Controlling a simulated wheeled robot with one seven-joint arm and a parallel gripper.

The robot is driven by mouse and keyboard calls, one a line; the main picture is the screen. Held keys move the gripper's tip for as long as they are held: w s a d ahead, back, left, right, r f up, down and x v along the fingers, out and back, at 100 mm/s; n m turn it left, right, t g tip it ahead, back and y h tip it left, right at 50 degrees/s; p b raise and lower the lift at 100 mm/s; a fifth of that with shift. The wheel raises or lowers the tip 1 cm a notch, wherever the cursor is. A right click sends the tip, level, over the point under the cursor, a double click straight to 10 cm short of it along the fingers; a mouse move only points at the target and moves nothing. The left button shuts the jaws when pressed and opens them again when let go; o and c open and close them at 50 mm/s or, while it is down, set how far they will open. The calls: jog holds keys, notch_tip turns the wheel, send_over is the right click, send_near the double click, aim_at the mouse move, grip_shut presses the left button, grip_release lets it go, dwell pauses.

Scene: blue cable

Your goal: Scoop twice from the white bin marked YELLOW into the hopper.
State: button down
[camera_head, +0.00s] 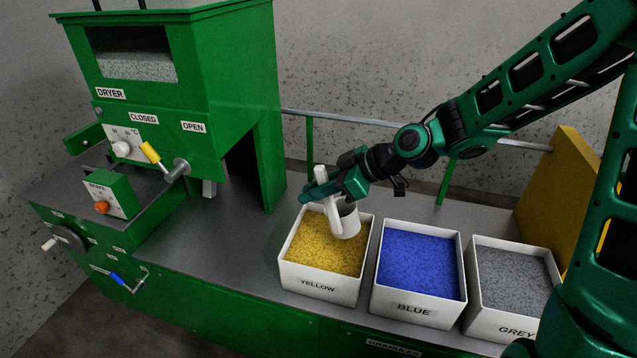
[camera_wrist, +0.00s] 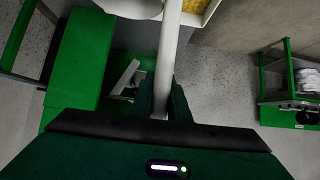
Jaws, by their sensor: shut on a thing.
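The white bin marked YELLOW (camera_head: 318,284) stands on the grey bench and holds yellow granules (camera_head: 322,252). My gripper (camera_head: 324,196) is shut on the handle of a white scoop (camera_head: 347,219). The scoop's cup is over the back right part of this bin. I cannot tell whether the cup touches the granules or what is in it. In the wrist view the white handle (camera_wrist: 170,60) runs up from between my fingers, and some yellow shows at the top. The green hopper marked DRYER (camera_head: 170,90) stands at the left, with pale granules behind its window.
The bin marked BLUE (camera_head: 413,308) and the bin marked GREY (camera_head: 495,322) stand to the right of the yellow one. A yellow-handled lever (camera_head: 150,152) sticks out from the hopper's front. A rail (camera_head: 400,128) runs behind the bench. Bare bench (camera_head: 235,250) lies left of the bins.

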jog(key=shift+w+a+f+g+h, duration=0.15)
jog(key=shift+a+f+h, duration=0.3)
jog(key=shift+f, duration=1.75)
jog(key=shift+w+a+f+g+h, duration=0.1)
jog(key=shift+w+a+f+h, duration=0.35)
jog(key=shift+f, duration=1.7)
jog(key=shift+s+a+f+g+h, duration=0.15)
jog(key=shift+a+f, duration=0.5)
jog(key=shift+f, duration=1.55)
jog(key=a, duration=0.1)
jog(key=w+a, duration=0.1)
jog(key=a, duration=0.1)
jog(key=shift+f, duration=0.1)
